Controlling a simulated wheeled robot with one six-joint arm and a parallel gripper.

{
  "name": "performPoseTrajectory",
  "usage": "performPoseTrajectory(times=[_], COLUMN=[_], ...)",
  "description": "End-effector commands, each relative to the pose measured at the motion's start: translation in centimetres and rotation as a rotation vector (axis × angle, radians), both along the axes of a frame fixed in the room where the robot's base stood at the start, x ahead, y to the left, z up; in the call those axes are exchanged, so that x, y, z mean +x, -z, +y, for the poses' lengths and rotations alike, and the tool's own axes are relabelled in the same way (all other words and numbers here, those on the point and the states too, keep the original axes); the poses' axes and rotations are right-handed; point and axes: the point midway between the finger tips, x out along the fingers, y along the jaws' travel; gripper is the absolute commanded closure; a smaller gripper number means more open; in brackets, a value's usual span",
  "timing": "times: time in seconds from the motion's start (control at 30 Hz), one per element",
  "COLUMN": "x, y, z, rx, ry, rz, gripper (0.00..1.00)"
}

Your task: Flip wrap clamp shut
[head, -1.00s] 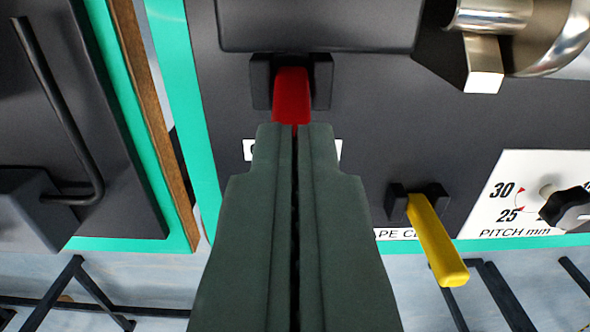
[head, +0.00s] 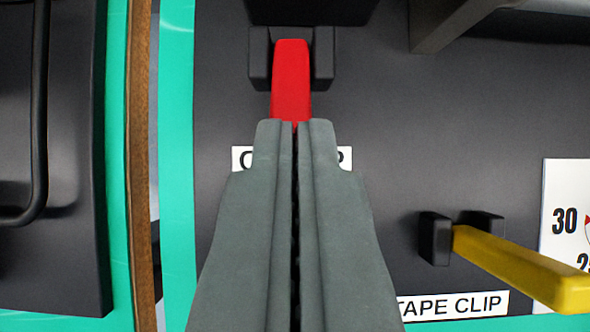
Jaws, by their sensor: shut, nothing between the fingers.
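A red lever (head: 291,80) sits between two black bracket cheeks on the dark panel, at the top middle of the head view. A white label (head: 243,158) lies just below it, mostly hidden by my gripper, so its wording cannot be read. My gripper (head: 296,126) is shut and empty. Its fingertips overlap the lower end of the red lever in the picture; I cannot tell whether they touch it. A yellow lever (head: 520,264) sticks out from its own black bracket at the lower right, above a label reading TAPE CLIP (head: 452,306).
A white dial plate (head: 565,215) is cut off at the right edge. A dark block (head: 310,10) sits above the red lever. At the left are a teal edge (head: 177,150), a brown strip (head: 139,150) and a black bent rod (head: 39,120). The panel between the levers is clear.

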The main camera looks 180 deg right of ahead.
Motion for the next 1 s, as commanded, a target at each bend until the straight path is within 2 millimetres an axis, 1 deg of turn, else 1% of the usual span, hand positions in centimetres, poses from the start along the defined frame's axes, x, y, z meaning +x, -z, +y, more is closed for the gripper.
performPoseTrajectory(times=[0.43,0.7,1.0], x=[-1.4,-1.8,-1.8], y=[1.6,2.2,2.3], z=[0.0,-0.1,-0.1], rx=[0.0,0.0,-0.001], ry=[0.0,0.0,0.0], rz=[0.004,0.012,0.016], gripper=[1.0,1.0,1.0])
